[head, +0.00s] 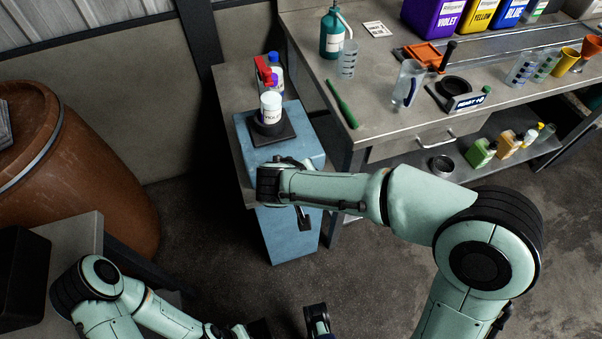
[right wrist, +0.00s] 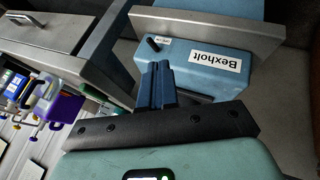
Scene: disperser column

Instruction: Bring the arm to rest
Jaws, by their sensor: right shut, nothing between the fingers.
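My right arm reaches in from the right in the head view, its wrist end over the blue disperser column (head: 290,235). The right gripper (right wrist: 157,80) shows in the right wrist view with its dark blue fingers together and nothing between them. The fingers point toward the blue housing (right wrist: 195,65) labelled "Bexholt"; whether they touch it I cannot tell.
A white jar (head: 270,106) stands on the black plate (head: 267,133) of the column, with spray bottles behind. The workbench (head: 375,130) on the right holds several containers. A rusty barrel (head: 90,150) stands at left. Floor between column and left arm is clear.

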